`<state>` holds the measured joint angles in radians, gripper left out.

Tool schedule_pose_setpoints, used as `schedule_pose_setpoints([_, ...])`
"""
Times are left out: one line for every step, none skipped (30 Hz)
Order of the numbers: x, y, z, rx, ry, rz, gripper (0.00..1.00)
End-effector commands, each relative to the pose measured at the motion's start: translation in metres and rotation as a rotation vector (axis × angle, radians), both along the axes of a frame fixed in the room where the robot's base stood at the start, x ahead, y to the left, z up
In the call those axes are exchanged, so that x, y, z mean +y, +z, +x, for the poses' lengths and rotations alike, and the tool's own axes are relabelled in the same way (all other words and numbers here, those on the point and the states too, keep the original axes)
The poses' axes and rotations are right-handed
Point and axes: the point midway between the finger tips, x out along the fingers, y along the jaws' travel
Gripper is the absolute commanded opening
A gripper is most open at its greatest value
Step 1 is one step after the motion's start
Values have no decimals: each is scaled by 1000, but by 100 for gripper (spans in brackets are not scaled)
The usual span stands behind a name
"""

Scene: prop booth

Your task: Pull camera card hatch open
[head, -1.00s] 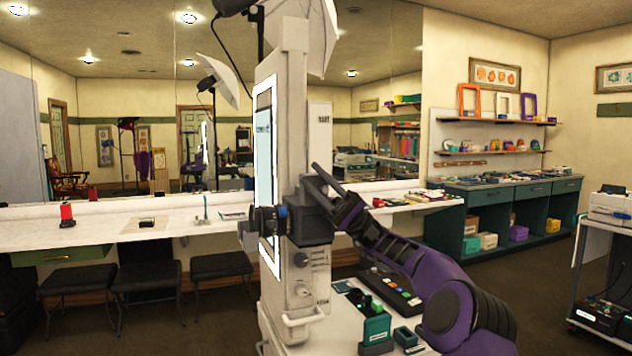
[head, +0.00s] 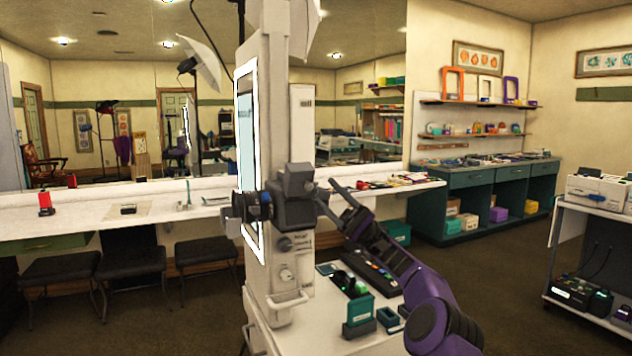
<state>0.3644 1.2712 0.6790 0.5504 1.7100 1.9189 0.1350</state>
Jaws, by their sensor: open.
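The dark grey camera (head: 295,196) is mounted on the tall white booth column, with its black lens (head: 252,207) pointing left. I cannot make out the card hatch or whether it is open; the camera's side facing my gripper is small and partly turned away. My gripper (head: 327,195) is at the end of my purple arm, just right of the camera. Its two dark fingers are apart and point left toward the camera's right side. I see nothing between them. Whether a fingertip touches the camera cannot be told.
The white booth column (head: 268,110) carries a lit panel (head: 247,150) on its left. Below the camera, a white shelf (head: 372,345) holds a button panel (head: 370,280) and teal boxes (head: 359,312). A long white counter (head: 90,230) runs behind. Open floor lies to the right.

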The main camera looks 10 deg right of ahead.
Motion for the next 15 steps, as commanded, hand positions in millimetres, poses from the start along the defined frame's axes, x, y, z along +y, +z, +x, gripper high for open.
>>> schedule_pose_setpoints([-3, -3, 1, -1, -1, 1, 51])
schedule_pose_setpoints([-5, -5, 2, 0, -1, 1, 51])
schedule_pose_setpoints([-6, -7, 2, -1, -1, 0, 51])
schedule_pose_setpoints([-7, -8, 2, -1, -1, -1, 51])
schedule_pose_setpoints([-8, -9, 2, 0, 0, -1, 51])
schedule_pose_setpoints([-9, -10, 3, 0, 0, -1, 51])
schedule_pose_setpoints([-9, -10, 3, 0, 1, -1, 51])
schedule_pose_setpoints([-9, -11, 3, 1, 0, -1, 51])
schedule_pose_setpoints([-9, -11, 3, 0, 1, -1, 51])
schedule_pose_setpoints([-10, -11, 3, 0, 1, -1, 51])
schedule_pose_setpoints([-9, -11, 3, 0, 1, -1, 51])
schedule_pose_setpoints([-9, -11, 3, 0, 0, -1, 51])
schedule_pose_setpoints([-9, -11, 3, 0, 0, -1, 51])
schedule_pose_setpoints([-9, -11, 3, 0, 0, -1, 51])
schedule_pose_setpoints([-9, -11, 3, 0, -1, -1, 47])
